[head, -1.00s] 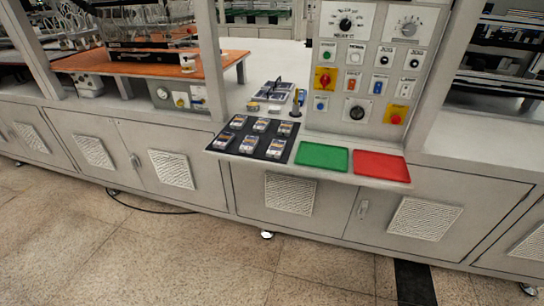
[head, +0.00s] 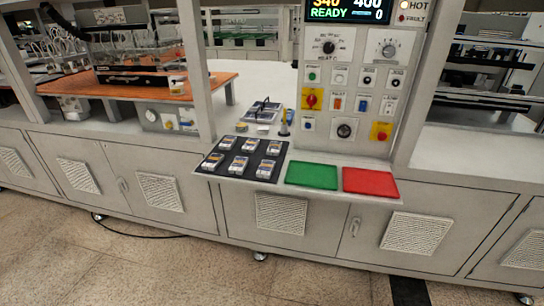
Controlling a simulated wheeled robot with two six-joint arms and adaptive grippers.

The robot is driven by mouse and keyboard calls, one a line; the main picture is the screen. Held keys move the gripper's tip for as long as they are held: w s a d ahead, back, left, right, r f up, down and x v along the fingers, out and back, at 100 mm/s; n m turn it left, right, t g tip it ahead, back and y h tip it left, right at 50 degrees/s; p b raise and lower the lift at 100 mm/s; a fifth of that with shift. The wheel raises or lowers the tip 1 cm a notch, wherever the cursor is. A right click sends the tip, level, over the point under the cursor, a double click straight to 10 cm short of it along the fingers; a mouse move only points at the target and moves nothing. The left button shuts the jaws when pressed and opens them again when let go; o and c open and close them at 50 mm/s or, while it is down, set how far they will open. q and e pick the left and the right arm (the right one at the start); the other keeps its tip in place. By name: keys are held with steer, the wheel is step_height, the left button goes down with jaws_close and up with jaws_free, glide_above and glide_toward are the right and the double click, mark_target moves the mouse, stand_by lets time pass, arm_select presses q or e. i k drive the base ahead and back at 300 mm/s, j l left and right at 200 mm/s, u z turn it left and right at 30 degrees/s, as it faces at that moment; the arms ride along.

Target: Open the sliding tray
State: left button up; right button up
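No part is marked plainly as the sliding tray, and I cannot tell which one it is. A black tray (head: 226,172) with several small packaged items lies on the light ledge (head: 345,192) that juts from the machine front. A green tray (head: 312,174) and a red tray (head: 370,182) lie flat to its right on the same ledge. An orange-brown board (head: 140,84) sits inside the machine bay at the upper left. Neither of my grippers is in view.
The control panel (head: 347,90) stands behind the green and red trays, with knobs, buttons and a display (head: 346,10) reading READY. Grey cabinet doors (head: 160,190) with vents run below. The tiled floor (head: 130,265) in front is clear apart from a black cable (head: 140,236).

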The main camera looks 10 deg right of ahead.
mark_target(138, 79)
steer(key=i+j+u, duration=0.2)
steer(key=i+j, duration=1)
steer(key=j, duration=0.2)
steer(key=i+j+u, duration=0.2)
steer(key=i+j, duration=1)
steer(key=i, duration=0.05)
